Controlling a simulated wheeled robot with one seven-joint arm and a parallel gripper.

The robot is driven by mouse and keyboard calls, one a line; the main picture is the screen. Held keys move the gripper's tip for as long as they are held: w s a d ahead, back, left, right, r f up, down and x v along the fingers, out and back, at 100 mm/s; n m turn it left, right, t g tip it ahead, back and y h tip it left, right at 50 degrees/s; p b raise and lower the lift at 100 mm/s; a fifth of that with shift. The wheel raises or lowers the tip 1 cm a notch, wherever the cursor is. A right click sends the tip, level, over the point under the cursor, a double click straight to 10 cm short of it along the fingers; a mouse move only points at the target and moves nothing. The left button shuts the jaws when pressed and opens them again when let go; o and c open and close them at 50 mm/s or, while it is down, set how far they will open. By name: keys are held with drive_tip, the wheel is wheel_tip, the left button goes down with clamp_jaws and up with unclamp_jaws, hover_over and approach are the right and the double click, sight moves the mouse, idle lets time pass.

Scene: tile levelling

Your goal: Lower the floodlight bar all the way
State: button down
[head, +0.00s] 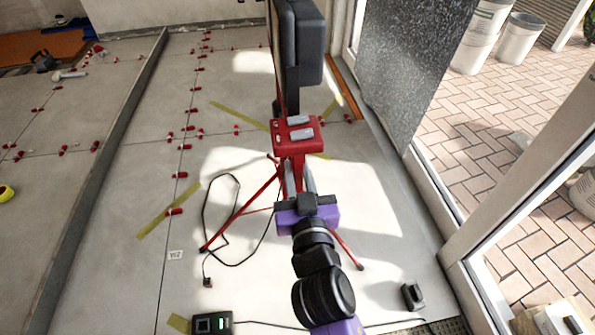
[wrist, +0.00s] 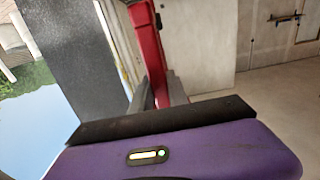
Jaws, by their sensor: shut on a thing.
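The floodlight stand has red tripod legs (head: 240,208) standing on the tiled floor. Its red bar (head: 296,138), with grey pads on top, carries a tall black floodlight (head: 303,50) above and behind it. My gripper (head: 299,172) reaches in from the front, its grey fingers on the stand just below the bar's top. In the wrist view, a red part (wrist: 148,50) of the stand runs between the fingers of my gripper (wrist: 157,92), which is shut on it. The exact contact is partly hidden by my wrist.
A dark speckled panel (head: 415,65) stands close at right, beside the glazed door frame. A black cable (head: 212,225) loops on the floor left of the stand. Red levelling clips (head: 185,147) dot the tiles. A small black-green device (head: 212,323) lies at the front.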

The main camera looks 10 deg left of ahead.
drive_tip(key=shift+f, duration=0.5)
drive_tip(key=c, duration=1.4)
unclamp_jaws()
drive_tip(key=shift+f, duration=0.1)
drive_tip(key=shift+o, duration=0.6)
drive_tip(key=shift+r, duration=0.25)
drive_tip(key=v, duration=0.8)
drive_tip(key=shift+p, duration=0.3)
drive_tip(key=shift+r, duration=0.15)
